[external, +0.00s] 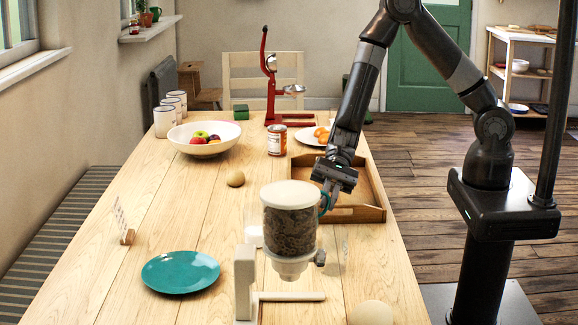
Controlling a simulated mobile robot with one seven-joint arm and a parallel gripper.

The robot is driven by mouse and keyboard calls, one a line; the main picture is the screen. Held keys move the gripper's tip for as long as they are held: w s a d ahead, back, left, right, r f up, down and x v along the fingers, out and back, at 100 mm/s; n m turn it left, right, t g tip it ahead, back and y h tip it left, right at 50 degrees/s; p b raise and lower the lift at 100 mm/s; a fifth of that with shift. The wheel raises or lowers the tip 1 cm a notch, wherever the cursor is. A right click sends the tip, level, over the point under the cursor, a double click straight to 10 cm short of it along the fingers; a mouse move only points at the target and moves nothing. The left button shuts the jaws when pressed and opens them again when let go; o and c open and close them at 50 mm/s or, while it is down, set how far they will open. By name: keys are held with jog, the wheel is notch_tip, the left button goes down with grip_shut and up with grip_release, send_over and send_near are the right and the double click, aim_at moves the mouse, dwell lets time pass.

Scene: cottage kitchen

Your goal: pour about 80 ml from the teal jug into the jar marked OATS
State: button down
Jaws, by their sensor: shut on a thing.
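My gripper (329,188) is low over the right part of the table, just behind a dispenser. It is shut on the teal jug (324,204), of which only a thin teal sliver shows. The dispenser hides the rest, so I cannot tell the jug's tilt or whether it touches the table. Several white jars (164,123) with dark rims stand in a row at the back left of the table. Their markings are too small to read, so I cannot tell which says OATS.
The dispenser (290,225), with dark contents, stands in front of my gripper. A wooden tray (372,214) lies to its right. Behind are a tin can (277,140), a fruit bowl (204,139) and a red press (270,85). A teal plate (180,271) lies front left. The left-middle tabletop is mostly clear.

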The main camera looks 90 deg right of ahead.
jog(key=shift+s+d+f+n+t+b, duration=0.1)
jog(key=shift+s+f+n+t+b, duration=0.1)
jog(key=shift+s+n+t+b, duration=0.3)
jog(key=shift+s+f+n+t+b, duration=0.15)
jog(key=shift+s+n+t, duration=0.15)
jog(key=shift+s+n, duration=0.25)
jog(key=shift+y, duration=0.3)
